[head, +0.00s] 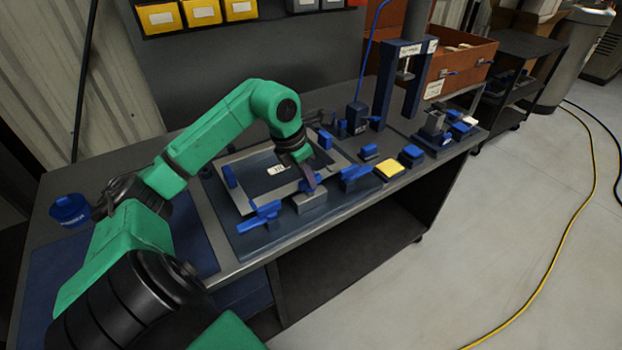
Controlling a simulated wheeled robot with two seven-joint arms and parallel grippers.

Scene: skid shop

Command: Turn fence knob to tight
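My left gripper (308,179) points down over the near side of a fixture plate (290,232) on the workbench. Its fingertips are at or just above a small grey block (311,202) at the plate's front edge. The fingers are small and seen from one side, so their gap is not clear. I cannot pick out the fence knob for certain; the gripper and wrist may hide it. Blue clamps stand on the plate, one left of the block (260,217) and one right of it (354,174). My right gripper is not in view.
A blue press frame (401,85), a yellow-topped block (389,169) and small blue fixtures stand further right on the bench (225,262). A blue round container (70,208) is at the left end. An orange drawer box (460,62) is behind. The floor at right is mostly clear.

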